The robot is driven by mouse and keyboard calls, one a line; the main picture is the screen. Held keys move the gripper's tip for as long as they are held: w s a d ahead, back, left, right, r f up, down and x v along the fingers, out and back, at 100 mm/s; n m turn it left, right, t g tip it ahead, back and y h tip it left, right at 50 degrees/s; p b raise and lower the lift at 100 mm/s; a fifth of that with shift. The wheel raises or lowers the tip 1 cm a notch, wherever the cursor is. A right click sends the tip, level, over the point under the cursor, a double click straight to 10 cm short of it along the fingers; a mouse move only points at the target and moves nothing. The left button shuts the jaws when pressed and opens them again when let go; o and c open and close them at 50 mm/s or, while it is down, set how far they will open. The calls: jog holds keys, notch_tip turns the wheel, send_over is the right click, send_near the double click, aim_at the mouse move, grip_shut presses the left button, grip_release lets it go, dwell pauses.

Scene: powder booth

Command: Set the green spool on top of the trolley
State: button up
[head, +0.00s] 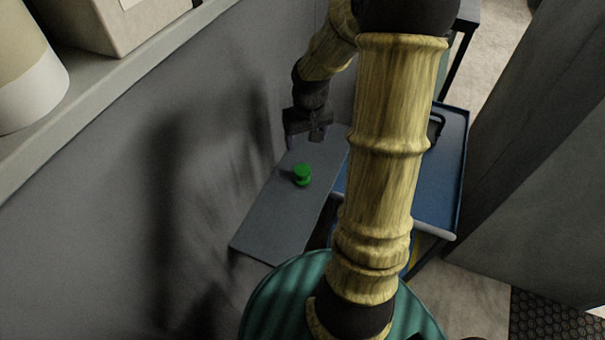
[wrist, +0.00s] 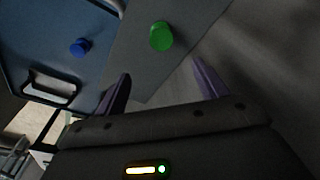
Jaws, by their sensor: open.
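The green spool (head: 302,175) stands upright on a narrow grey shelf (head: 262,232) against the wall. It also shows in the wrist view (wrist: 161,36), beyond my fingertips. The blue trolley (head: 452,160) is to the right of the shelf, partly hidden behind my arm in the head view. Its blue top (wrist: 40,35) fills the upper left of the wrist view. My gripper (head: 305,140) is at the far end of the shelf, behind the spool. In the wrist view my gripper (wrist: 160,82) is open, with nothing between its two purple fingers.
A blue spool (wrist: 80,47) stands on the trolley top, near a black handle (wrist: 48,90). A wall shelf (head: 140,62) at the upper left holds a box (head: 135,22) and a cream container (head: 22,75). The wall runs close along the grey shelf's left side.

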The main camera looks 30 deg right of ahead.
send_near(302, 170)
jog(key=f, duration=0.3)
jog(key=w+f, duration=0.1)
jog(key=f, duration=0.1)
jog(key=shift+d+f+p, duration=0.2)
jog(key=shift+d+p, duration=0.1)
jog(key=shift+s, duration=0.1)
jog(key=shift+w+a+f+p, duration=0.15)
jog(key=shift+f+p, duration=0.2)
jog(key=shift+f, duration=0.95)
jog(key=shift+w+d+f+p, duration=0.1)
jog(key=shift+f+p, duration=0.25)
jog(key=shift+f, duration=0.95)
jog(key=shift+c, duration=0.4)
jog(key=c, duration=1.2)
notch_tip(302, 170, up, 18)
jog(key=shift+r+b, duration=0.1)
jog(key=shift+b, duration=0.25)
